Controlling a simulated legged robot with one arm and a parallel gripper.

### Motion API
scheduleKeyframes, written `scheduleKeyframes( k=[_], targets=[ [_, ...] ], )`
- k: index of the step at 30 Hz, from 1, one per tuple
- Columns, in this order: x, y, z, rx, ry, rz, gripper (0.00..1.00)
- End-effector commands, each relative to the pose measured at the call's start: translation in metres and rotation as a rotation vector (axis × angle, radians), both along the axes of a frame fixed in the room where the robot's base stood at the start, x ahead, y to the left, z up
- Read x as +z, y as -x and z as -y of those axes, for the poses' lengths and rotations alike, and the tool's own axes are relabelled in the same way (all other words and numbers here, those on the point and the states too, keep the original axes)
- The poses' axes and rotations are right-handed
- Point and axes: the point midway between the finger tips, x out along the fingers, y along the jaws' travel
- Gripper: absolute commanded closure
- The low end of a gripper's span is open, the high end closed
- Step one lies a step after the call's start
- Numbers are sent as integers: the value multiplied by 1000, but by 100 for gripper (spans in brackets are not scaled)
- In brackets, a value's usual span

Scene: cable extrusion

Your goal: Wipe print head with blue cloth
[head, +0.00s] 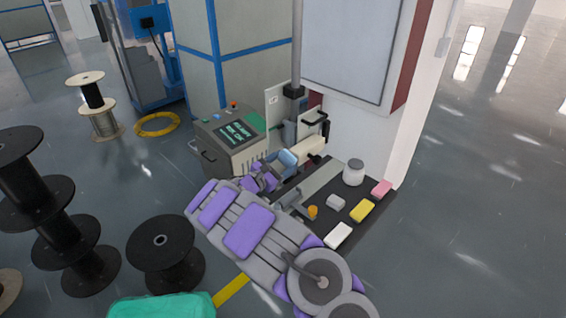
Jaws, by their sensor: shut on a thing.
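My arm reaches up from the lower right, and my gripper (276,168) is at the black work surface in front of the machine. My gripper is shut on the light blue cloth (288,158), which shows just beyond the fingers. The print head (315,143) appears to be the grey and dark unit with a black handle, right behind the cloth. The cloth is close to it; I cannot tell whether they touch. My arm hides part of the work surface, and the fingertips are small in view.
A control console (232,140) with a screen stands left of my gripper. On the black work surface (300,178) are a white jar (353,172), a pink block (381,188), a yellow block (362,211), a white block (338,235) and an orange item (313,212). Black spools (165,255) stand left.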

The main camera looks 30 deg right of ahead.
Motion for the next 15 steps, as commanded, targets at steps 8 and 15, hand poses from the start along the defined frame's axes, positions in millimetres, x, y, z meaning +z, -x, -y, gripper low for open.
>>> scheduleKeyframes(
  k=[8, 15],
  targets=[
    [1, 8, -29, 4, 4, -1, 57],
    [0, 14, -46, 4, 3, -1, 57]
  ],
)
